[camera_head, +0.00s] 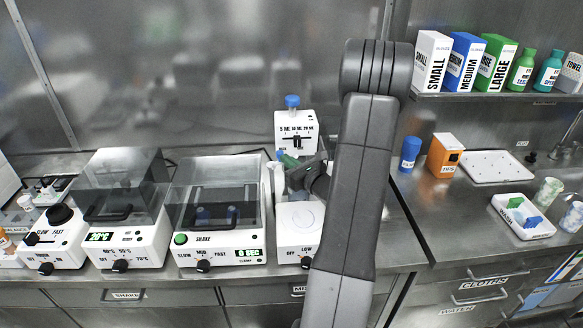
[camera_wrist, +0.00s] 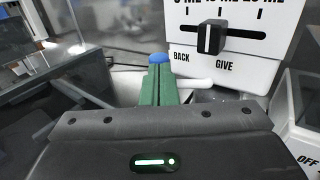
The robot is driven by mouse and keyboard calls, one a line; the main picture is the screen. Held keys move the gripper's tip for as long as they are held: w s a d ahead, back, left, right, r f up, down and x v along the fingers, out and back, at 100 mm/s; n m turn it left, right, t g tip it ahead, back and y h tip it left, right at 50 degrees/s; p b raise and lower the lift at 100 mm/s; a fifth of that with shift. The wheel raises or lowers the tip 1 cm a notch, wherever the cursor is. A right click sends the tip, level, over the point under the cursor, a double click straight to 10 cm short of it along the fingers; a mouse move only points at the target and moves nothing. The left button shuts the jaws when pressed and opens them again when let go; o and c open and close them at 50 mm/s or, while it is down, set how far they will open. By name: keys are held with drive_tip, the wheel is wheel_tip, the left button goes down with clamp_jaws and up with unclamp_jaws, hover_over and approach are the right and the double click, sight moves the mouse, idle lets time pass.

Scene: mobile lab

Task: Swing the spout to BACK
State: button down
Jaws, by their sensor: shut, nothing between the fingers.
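The white dispenser (camera_head: 297,122) stands at the back of the bench, with a black slider (camera_wrist: 211,38) and the words BACK (camera_wrist: 181,57) and GIVE (camera_wrist: 224,65) on its front. A white spout (camera_wrist: 199,83) shows below these words, running left to behind my fingers. A blue round knob (camera_wrist: 159,58) shows just past my fingertips, left of BACK; whether the fingers touch it or the spout I cannot tell. My gripper (camera_wrist: 160,72) has green fingers, shut and empty. It also shows in the head view (camera_head: 289,161), in front of the dispenser.
A shaker (camera_head: 216,210) with a clear lid stands close left of my gripper. A white stirrer base (camera_head: 298,220) lies below it. A shelf (camera_head: 500,97) holds boxes and bottles.

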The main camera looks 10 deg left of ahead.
drive_tip(key=shift+w+a+b, duration=0.25)
drive_tip(key=shift+a+b, duration=0.4)
drive_tip(key=shift+b, duration=0.25)
drive_tip(key=shift+w+a+b, duration=0.25)
drive_tip(key=shift+a+b, duration=0.35)
drive_tip(key=shift+b, duration=0.3)
